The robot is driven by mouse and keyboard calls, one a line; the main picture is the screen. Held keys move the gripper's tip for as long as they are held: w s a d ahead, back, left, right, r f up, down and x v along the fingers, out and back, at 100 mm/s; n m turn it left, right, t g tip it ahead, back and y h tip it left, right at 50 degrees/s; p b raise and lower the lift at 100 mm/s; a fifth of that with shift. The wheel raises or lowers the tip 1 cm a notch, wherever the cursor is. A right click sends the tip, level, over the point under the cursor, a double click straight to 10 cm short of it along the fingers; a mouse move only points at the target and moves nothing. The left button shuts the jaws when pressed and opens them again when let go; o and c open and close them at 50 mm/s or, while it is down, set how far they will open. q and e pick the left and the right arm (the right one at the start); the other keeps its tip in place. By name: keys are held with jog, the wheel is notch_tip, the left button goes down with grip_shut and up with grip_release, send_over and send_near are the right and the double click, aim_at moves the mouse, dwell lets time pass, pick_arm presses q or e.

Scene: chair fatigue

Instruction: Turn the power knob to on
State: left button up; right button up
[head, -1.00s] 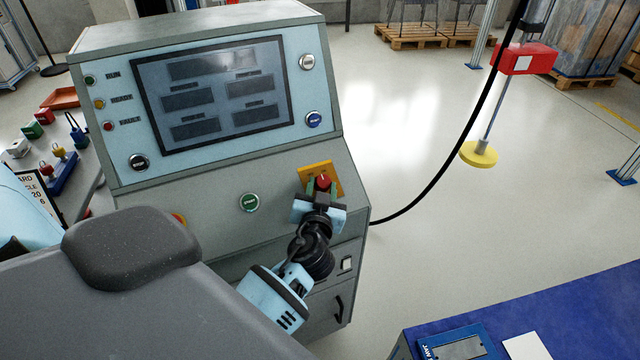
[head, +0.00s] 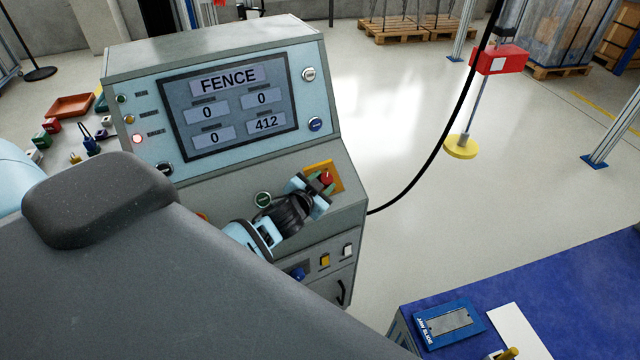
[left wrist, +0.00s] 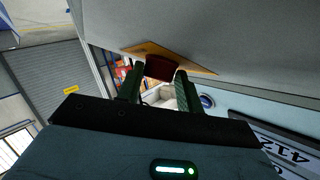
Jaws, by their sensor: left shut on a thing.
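The red power knob (head: 327,178) sits on a yellow plate (head: 337,172) on the sloped front of the grey control cabinet (head: 240,194). My left gripper (head: 318,182) reaches it from the lower left and is shut on the knob. In the left wrist view, the dark red knob (left wrist: 161,68) is between the two green fingertips (left wrist: 158,72), with the yellow plate (left wrist: 200,69) behind it. The screen (head: 228,105) is lit and reads FENCE, with zeros and 412. A red lamp (head: 137,139) glows at its left. My right gripper is not in view.
A green button (head: 263,199) is just left of my left gripper. A black cable (head: 440,137) hangs to the cabinet's right. A blue table (head: 520,270) with a blue tray (head: 448,325) stands at lower right. Open floor lies between the cabinet and a red box (head: 499,60).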

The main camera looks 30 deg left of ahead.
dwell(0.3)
pick_arm(q)
jog(key=o, duration=0.7)
jog(key=shift+s, duration=0.15)
jog(key=shift+v, duration=3.8)
jog(key=s+d+f+g+h, duration=0.1)
jog(key=s+d+f, duration=0.4)
jog(key=s, duration=0.3)
jog(key=s+d+f+n+g+h, duration=0.1)
jog(key=s+d+f+g, duration=0.1)
jog(key=s+d+f, duration=0.3)
jog(key=s+d+f+g+h, duration=0.1)
jog(key=s+d+f, duration=0.3)
jog(key=s, duration=0.9)
jog(key=shift+s+d+f+g+h, duration=0.1)
jog(key=shift+d+f+g+h, duration=0.1)
jog(key=shift+f, duration=0.4)
jog(key=shift+s+d+f+g+h, duration=0.1)
jog(key=shift+f+g, duration=0.1)
jog(key=shift+f, duration=0.4)
jog(key=shift+s+d+f+g+h, duration=0.1)
jog(key=shift+f+g, duration=0.1)
jog(key=shift+f, duration=0.45)
